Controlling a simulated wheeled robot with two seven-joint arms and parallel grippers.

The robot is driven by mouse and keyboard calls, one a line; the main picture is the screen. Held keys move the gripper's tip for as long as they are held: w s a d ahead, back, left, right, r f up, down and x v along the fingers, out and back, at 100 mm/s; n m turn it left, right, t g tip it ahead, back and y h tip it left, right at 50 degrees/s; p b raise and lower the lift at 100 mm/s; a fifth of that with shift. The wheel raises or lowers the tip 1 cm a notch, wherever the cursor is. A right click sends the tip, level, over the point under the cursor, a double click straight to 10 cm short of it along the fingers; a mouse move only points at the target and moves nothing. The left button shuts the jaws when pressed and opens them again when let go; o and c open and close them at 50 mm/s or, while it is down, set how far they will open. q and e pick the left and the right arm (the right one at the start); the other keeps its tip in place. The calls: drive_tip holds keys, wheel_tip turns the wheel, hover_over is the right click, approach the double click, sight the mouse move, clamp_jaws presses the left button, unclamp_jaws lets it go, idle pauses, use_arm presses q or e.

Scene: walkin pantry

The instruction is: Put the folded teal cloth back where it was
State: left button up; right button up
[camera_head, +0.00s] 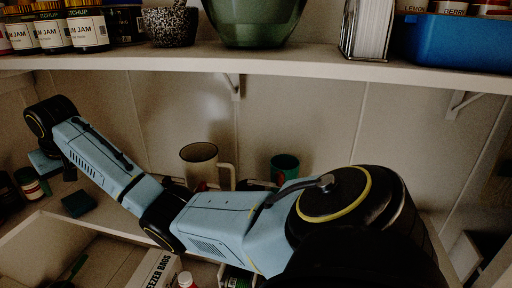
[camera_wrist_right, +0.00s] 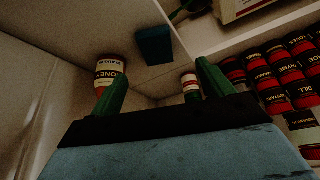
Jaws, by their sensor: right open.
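A small dark teal folded piece, which looks like the folded cloth (camera_head: 78,204), lies on the lower shelf at the left in the head view. It also shows in the right wrist view (camera_wrist_right: 155,45), beyond my fingers and between their directions. My right arm reaches across to the left, and my right gripper (camera_head: 67,173) is above and just left of the cloth, apart from it. In the right wrist view my right gripper (camera_wrist_right: 160,92) has its two green fingers spread, with nothing between them. My left gripper is not in view.
A honey jar (camera_wrist_right: 108,72) and a red-and-white jar (camera_wrist_right: 190,85) stand near my fingers. Several red-lidded spice tins (camera_wrist_right: 270,75) are at the right. A cream mug (camera_head: 199,165) and teal cup (camera_head: 285,166) stand behind my arm. An upper shelf (camera_head: 300,66) runs above it.

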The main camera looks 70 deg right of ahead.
drive_tip(key=s+a+f+n+t+y, duration=0.2)
drive_tip(key=s+a+f+n+t, duration=0.2)
drive_tip(key=a+f+t, duration=0.45)
drive_tip(key=s+f+g, duration=0.2)
drive_tip(key=s+f, duration=0.4)
drive_tip(key=f, duration=0.6)
drive_tip(key=s+a+f+g, duration=0.1)
drive_tip(key=s+f+g, duration=0.35)
drive_tip(key=f, duration=0.85)
drive_tip(key=s+f, duration=0.7)
drive_tip(key=f, duration=0.5)
drive_tip(key=s+f+g, duration=0.2)
drive_tip(key=s+f, duration=0.3)
drive_tip(key=s, duration=0.7)
drive_tip(key=s+f+g, duration=0.2)
drive_tip(key=s+f, duration=0.4)
drive_tip(key=s, duration=0.7)
drive_tip(key=s+f+n+g, duration=0.1)
drive_tip(key=s+f, duration=0.5)
drive_tip(key=s, duration=0.7)
drive_tip(key=shift+d+f+g+h, duration=0.2)
drive_tip(key=shift+d+g+h, duration=0.2)
drive_tip(key=shift+g, duration=0.1)
